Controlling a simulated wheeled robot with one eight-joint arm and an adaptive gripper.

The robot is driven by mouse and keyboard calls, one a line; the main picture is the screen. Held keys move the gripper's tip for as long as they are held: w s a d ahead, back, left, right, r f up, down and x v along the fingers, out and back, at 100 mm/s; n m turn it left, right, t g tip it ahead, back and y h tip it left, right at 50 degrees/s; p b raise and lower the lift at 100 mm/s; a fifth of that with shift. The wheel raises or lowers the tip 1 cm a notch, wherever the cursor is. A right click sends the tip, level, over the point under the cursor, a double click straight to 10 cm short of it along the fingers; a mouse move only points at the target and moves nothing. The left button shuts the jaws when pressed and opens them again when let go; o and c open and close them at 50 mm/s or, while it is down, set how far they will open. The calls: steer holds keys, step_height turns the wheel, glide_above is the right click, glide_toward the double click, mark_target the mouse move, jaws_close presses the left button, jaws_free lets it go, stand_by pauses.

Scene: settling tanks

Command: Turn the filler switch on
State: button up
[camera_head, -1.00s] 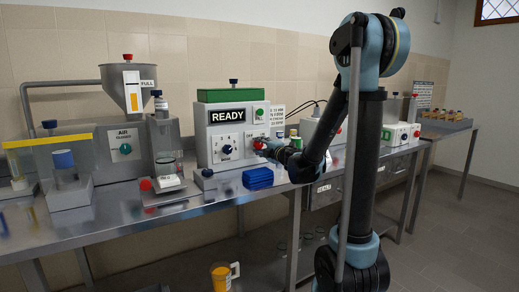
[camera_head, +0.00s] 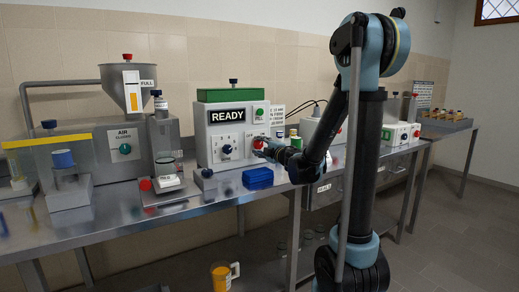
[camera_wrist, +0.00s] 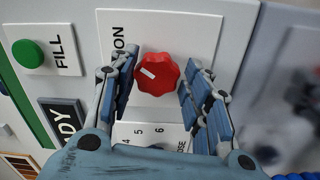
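The filler unit (camera_head: 208,149) is a pale box with a READY display, standing on the bench. Its switch is a red lobed knob (camera_wrist: 157,74) with a short white mark left of its middle in the wrist view. An ON label (camera_wrist: 119,38) is printed on the white plate beside it. The knob also shows in the head view (camera_head: 259,142), at the panel's right. My gripper (camera_wrist: 156,92) is open, with one finger on each side of the knob and gaps between knob and fingers. Whether its tips reach knob depth is unclear.
A green FILL button (camera_wrist: 28,53) and a numbered dial (camera_head: 227,149) are on the same panel. A blue block (camera_head: 257,178) lies on the bench below my gripper. Small bottles (camera_head: 294,140) stand just right of the unit.

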steer(key=shift+o, duration=0.3)
steer(key=v, duration=1.2)
steer(key=shift+w, duration=0.1)
